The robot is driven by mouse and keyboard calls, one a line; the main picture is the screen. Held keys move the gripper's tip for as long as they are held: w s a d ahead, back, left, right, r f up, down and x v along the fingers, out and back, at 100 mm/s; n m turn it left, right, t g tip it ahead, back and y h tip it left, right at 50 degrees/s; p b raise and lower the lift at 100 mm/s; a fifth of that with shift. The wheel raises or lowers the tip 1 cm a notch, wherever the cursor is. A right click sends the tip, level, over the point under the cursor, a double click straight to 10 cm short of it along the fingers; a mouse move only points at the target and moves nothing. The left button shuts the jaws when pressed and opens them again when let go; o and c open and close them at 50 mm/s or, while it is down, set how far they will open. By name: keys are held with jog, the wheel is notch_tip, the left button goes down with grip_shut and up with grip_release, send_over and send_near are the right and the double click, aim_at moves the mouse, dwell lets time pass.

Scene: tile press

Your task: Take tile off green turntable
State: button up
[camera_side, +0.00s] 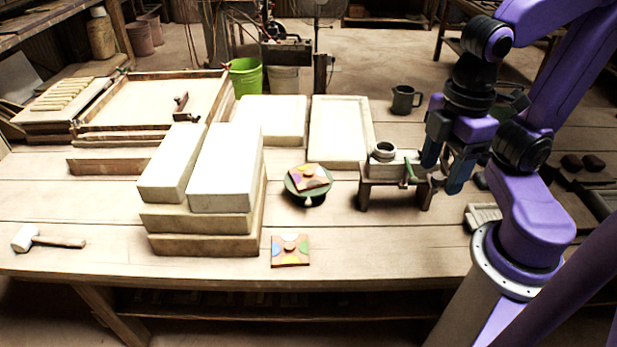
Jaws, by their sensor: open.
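A square patterned tile (309,177) lies on the small round green turntable (298,192) near the middle of the bench. The tile shows orange, purple and yellow patches with a small dark spot at its centre. A second patterned tile (290,251) lies flat on the bench in front of the turntable, near the front edge. My gripper (443,179) is open and empty. It points down at the right, beside the small wooden press stand and well to the right of the turntable.
A small wooden stand (366,187) with a round metal piece and a green handle is between the turntable and my gripper. Stacked white blocks (226,168) rise to the turntable's left. A pale framed board (340,132) lies behind it. A mallet (48,240) lies far left.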

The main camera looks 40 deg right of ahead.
jog(key=w+a+r+t+y, duration=0.1)
jog(key=w+r+t+y, duration=0.25)
jog(key=w, duration=1.15)
jog(key=w+a+r+t+y, duration=0.15)
jog(key=w+t, duration=0.25)
jog(key=w, duration=1)
jog(key=w+a+r+t+y, duration=0.1)
jog(key=w+r+t+y, duration=0.25)
jog(key=w, duration=1.15)
jog(key=n+g+y, duration=0.3)
jog(key=g+y, duration=0.4)
jog(key=g, duration=0.1)
send_over(312, 170)
jog(key=d, duration=0.4)
notch_tip(312, 170, down, 30)
jog(key=shift+s+d+f, duration=0.1)
jog(key=shift+s+f, duration=0.05)
jog(key=shift+f, duration=0.95)
jog(key=shift+s+f, duration=0.15)
jog(key=shift+f, duration=0.95)
notch_tip(312, 170, down, 3)
jog(key=shift+f+x, duration=0.2)
jog(key=shift+x, duration=0.75)
jog(key=shift+a+f, duration=0.1)
jog(key=shift+a, duration=0.45)
